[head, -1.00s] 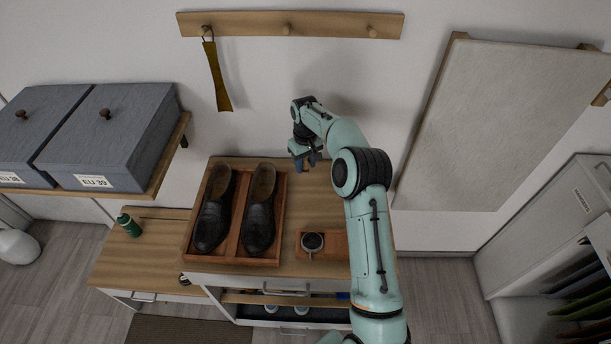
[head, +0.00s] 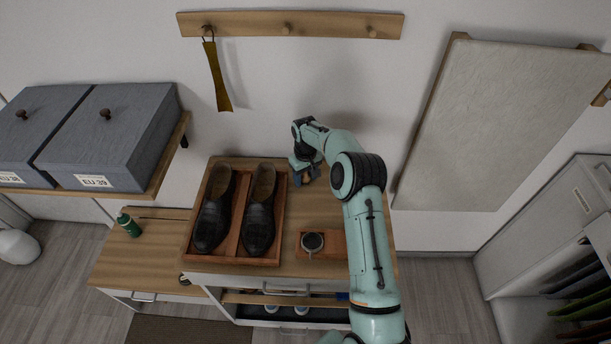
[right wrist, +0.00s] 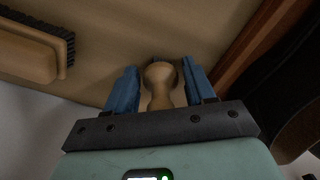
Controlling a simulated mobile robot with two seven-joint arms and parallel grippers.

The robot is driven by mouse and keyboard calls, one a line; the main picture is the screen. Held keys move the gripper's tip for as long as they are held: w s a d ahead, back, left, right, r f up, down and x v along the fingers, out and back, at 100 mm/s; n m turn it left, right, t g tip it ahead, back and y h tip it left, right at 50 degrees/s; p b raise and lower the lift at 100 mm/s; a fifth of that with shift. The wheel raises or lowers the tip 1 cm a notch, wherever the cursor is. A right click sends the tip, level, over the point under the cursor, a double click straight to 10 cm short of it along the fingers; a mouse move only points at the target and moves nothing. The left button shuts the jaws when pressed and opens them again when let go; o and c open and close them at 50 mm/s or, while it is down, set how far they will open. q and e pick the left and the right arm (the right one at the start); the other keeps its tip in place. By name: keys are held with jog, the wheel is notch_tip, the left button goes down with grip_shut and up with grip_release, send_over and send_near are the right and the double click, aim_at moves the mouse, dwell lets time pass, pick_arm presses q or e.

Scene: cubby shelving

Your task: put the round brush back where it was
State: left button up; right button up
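The round brush (right wrist: 160,80) has a pale wooden knob handle and a few dark bristles at its far edge. It is on the wooden top in the right wrist view. My right gripper (right wrist: 159,74) has its blue fingers apart on either side of the handle, with a gap on each side. In the head view my right gripper (head: 306,178) is low over the back of the cabinet top, right of the shoes, and the round brush cannot be made out there. My left gripper is out of view.
A flat brush (right wrist: 30,55) lies at the upper left of the right wrist view. In the head view, black shoes (head: 258,222) sit in a wooden tray (head: 283,222) left of my gripper. A small round tin (head: 312,242) is on a wooden block (head: 333,244) nearer the front.

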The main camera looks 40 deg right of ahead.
jog(key=shift+o, duration=0.2)
notch_tip(320, 180, up, 12)
jog(key=shift+r, duration=0.15)
dwell(0.5)
dwell(0.4)
